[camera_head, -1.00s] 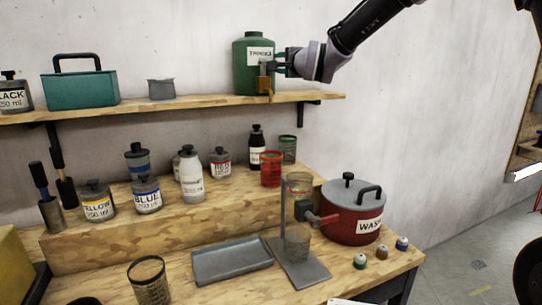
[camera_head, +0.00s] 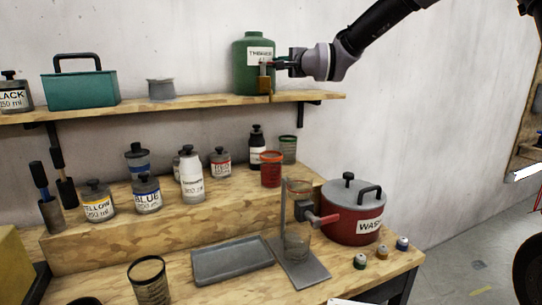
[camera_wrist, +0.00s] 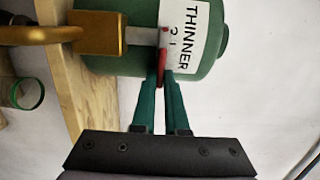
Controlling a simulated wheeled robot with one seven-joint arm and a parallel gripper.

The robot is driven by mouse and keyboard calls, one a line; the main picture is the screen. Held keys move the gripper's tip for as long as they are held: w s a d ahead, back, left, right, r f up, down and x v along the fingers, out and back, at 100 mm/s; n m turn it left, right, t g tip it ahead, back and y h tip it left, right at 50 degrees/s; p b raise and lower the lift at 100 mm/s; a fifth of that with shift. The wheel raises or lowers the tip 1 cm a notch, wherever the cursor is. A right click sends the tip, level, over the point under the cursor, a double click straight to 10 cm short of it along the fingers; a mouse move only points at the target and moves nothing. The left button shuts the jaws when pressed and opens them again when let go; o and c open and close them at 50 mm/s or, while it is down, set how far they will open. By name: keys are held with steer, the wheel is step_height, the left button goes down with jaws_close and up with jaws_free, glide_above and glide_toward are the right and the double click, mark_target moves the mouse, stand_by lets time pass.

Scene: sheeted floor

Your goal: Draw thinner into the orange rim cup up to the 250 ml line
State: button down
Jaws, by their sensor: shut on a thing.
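The green thinner container (camera_head: 241,68), labelled THINNER, stands on the wall shelf with its brass tap (camera_head: 265,86) at the shelf's front edge. My gripper (camera_head: 274,63) is at the tap. In the wrist view, my gripper (camera_wrist: 162,72) is shut on the red tap handle (camera_wrist: 160,66) in front of the label. A reddish cup (camera_head: 270,170) stands on the wooden step below the tap. I cannot tell surely which is the orange rim cup. The fill line and any liquid flow are not readable.
A green-rimmed cup (camera_head: 288,150) stands behind the reddish cup and shows in the wrist view (camera_wrist: 27,90). Several paint bottles crowd the step. The red WASH pot (camera_head: 352,226) stands at right. A grey tray (camera_head: 230,262) lies in front.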

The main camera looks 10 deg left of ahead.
steer(key=shift+w+a+n+g+y, duration=0.1)
steer(key=shift+w+n+g+y, duration=0.15)
steer(key=shift+n+g+y, duration=0.5)
steer(key=shift+g, duration=0.25)
steer(key=shift+w+r+n+g+y, duration=0.15)
steer(key=shift+r+n+g+y, duration=0.1)
steer(key=shift+n+g+y, duration=0.4)
steer(key=shift+a, duration=0.1)
